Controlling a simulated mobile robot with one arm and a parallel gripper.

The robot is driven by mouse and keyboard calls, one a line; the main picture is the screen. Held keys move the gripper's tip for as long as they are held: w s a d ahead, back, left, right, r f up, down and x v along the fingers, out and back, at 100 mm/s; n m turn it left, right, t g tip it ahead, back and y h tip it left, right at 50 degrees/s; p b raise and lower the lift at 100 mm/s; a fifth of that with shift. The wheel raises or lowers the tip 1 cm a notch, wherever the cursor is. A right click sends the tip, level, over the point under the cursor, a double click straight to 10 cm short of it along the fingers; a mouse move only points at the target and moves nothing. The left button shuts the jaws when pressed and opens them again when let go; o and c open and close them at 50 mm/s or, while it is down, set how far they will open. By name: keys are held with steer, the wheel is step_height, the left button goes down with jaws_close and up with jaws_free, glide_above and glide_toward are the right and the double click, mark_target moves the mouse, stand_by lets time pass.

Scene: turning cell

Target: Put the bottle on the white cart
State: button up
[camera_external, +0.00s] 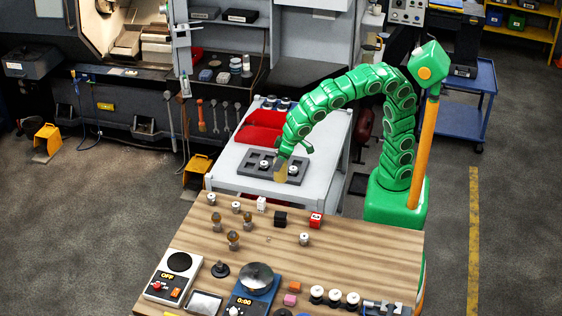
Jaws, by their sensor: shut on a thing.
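The white cart (239,155) stands behind the wooden table, with a grey tray and a red bin on its top. My green arm reaches over it from the right. My gripper (283,157) is pointed down over the cart's grey tray and is shut on a small amber bottle (281,174). The bottle is small in view and partly hidden by the gripper. I cannot tell whether it touches the tray or hangs just above it.
The grey tray (250,178) holds small pale pieces. The red bin (262,136) lies behind it. Small brown-topped items (233,239) and a red block (316,219) stand on the wooden table (370,255). A blue cart (464,119) stands at right. The cart's front left top is bare.

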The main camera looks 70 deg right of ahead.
steer(key=w+d+m+h, duration=0.15)
steer(key=w+d, duration=0.25)
steer(key=d, duration=1.1)
steer(key=w+d+m, duration=0.3)
steer(key=w+d, duration=0.1)
steer(key=d, duration=1.2)
steer(key=s+d+m+h, duration=0.15)
steer(key=s+d, duration=0.25)
steer(key=d, duration=0.9)
steer(key=s+d+m, duration=0.3)
steer(key=d, duration=0.9)
step_height(320, 180, down, 16)
steer(key=shift+s+d+g, duration=0.15)
steer(key=shift+s+g, duration=0.05)
steer(key=shift+g, duration=0.2)
steer(key=shift+f, duration=0.2)
steer(key=o, duration=1.3)
